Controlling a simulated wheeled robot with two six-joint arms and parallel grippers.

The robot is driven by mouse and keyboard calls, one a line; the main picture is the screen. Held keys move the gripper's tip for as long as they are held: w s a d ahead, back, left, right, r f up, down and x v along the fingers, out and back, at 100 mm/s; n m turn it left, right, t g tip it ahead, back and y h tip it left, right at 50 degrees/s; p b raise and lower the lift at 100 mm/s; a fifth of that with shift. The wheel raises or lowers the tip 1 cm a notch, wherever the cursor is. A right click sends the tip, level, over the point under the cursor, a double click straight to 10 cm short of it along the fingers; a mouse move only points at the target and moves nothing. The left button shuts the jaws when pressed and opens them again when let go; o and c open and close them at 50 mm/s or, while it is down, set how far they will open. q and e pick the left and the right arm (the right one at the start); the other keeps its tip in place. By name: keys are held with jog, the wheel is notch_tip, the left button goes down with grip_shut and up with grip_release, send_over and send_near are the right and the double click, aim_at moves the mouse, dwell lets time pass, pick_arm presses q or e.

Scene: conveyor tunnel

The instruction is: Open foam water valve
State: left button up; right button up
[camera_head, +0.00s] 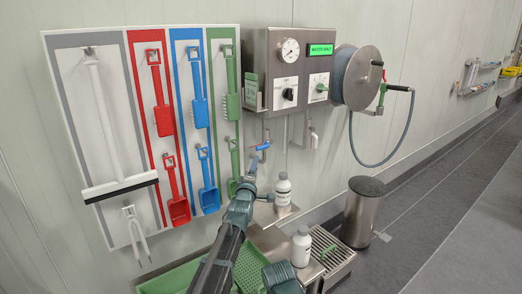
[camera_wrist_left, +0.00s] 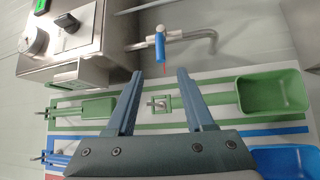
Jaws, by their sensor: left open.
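A valve with a blue lever handle (camera_head: 264,146) sits on a pipe below the steel control box (camera_head: 258,54) in the head view. The blue handle also shows in the left wrist view (camera_wrist_left: 160,46), on a bent metal pipe. My left gripper (camera_head: 252,168) reaches up from below to just short of the valve. In the wrist view its two fingers (camera_wrist_left: 160,73) are apart with nothing between them, and the handle is beyond the tips, roughly centred between them. A second valve with a white handle (camera_head: 314,138) hangs further right.
The control box carries a gauge (camera_head: 289,50), a black knob (camera_head: 289,94) and a lit green display (camera_head: 321,49). A hose reel (camera_head: 359,78) is to its right. A tool board (camera_head: 110,90) fills the wall at left. White bottles (camera_head: 283,189) stand below the valve.

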aim_at(260, 149)
pick_arm(q)
jog(key=p+x, duration=0.1)
jog(key=x, duration=1.2)
jog(key=shift+w+p, duration=0.2)
jog(key=shift+p, duration=0.2)
grip_shut()
jog(key=shift+s, duration=0.1)
dwell(0.5)
